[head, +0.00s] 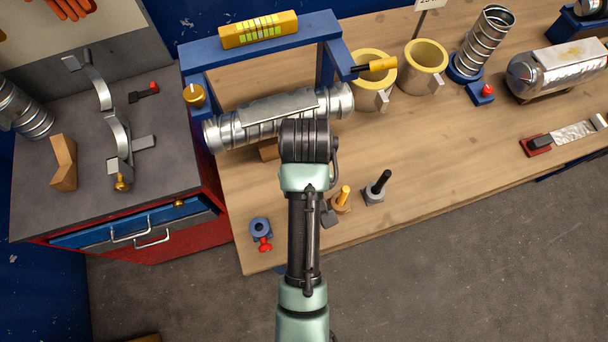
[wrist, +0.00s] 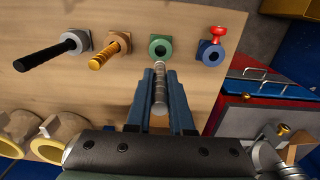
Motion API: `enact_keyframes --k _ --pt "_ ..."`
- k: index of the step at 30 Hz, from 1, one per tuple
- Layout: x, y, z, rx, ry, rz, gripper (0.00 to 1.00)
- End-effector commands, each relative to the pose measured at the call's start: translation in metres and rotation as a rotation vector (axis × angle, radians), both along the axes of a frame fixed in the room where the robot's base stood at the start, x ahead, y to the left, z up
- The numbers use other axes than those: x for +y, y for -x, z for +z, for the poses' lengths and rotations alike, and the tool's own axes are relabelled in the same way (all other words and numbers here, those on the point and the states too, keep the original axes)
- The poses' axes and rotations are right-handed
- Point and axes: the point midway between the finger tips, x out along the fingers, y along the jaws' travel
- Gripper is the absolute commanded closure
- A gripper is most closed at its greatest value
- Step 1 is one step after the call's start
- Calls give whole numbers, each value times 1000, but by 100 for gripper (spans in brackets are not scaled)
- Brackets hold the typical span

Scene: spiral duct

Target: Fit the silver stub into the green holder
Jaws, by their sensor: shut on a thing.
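In the wrist view my gripper (wrist: 161,78) is shut on the silver stub (wrist: 159,92), a ribbed metal rod held between two blue fingers. The green holder (wrist: 160,49) stands on the wooden bench just beyond the fingertips, with a dark round hole in its top. The stub's far end shows just below that hole in the picture, over the holder's near edge. I cannot tell whether the stub touches the holder. In the head view my arm hides the green holder, the stub and my fingertips.
A blue holder with a red knob (wrist: 210,53) stands right of the green one. To its left are a tan holder with a yellow rod (wrist: 109,50) and a grey holder with a black rod (wrist: 57,50). A silver duct (head: 245,122) lies behind under a blue frame (head: 240,43).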

Motion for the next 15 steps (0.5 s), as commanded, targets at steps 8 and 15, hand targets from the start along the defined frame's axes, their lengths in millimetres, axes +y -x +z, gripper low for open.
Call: enact_keyframes --k 8,15 --pt "0 2 -45 4 0 1 100" --pt "0 2 -74 5 0 0 100"
